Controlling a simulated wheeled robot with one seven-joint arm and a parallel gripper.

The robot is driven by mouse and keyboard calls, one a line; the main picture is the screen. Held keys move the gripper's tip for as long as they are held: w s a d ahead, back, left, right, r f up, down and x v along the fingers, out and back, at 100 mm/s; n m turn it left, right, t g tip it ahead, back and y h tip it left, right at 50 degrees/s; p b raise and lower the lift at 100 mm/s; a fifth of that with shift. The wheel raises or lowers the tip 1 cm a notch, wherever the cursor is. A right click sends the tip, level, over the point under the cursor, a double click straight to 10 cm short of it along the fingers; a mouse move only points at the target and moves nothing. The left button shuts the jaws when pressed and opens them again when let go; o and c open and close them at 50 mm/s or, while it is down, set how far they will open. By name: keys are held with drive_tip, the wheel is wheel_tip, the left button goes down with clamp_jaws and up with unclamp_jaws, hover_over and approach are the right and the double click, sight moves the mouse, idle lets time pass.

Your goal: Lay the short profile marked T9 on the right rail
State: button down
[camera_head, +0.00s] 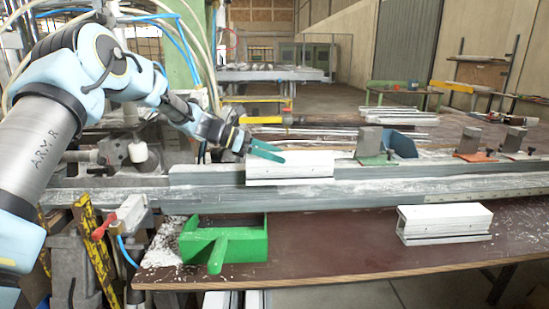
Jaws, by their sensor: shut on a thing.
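A short white profile (290,171) lies lengthwise along the long grey rail (400,187), near the middle of the picture. My gripper (268,153), with green fingers, reaches in from the left and is shut on this profile at its upper left end. The far finger and the exact contact are partly hidden. A second short white profile (443,218) lies on the brown bench top at the lower right, apart from my gripper. No T9 mark is readable on either one.
A green dustpan-like tray (224,244) sits on the bench front, with white shavings (165,245) beside it. Clamp blocks on green (370,146) and orange (470,142) bases stand along the rail to the right. A red-handled clamp (110,222) is at left. Bare bench (330,240) lies between tray and second profile.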

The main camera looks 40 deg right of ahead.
sight(250, 156)
drive_tip(key=shift+f, duration=0.75)
drive_tip(key=shift+f, duration=0.6)
unclamp_jaws()
drive_tip(key=shift+r, duration=0.45)
drive_tip(key=b+v, duration=0.2)
drive_tip(key=v, duration=0.5)
drive_tip(key=shift+w+a+r, duration=0.15)
drive_tip(key=shift+a+r, duration=0.05)
drive_tip(key=shift+r, duration=0.05)
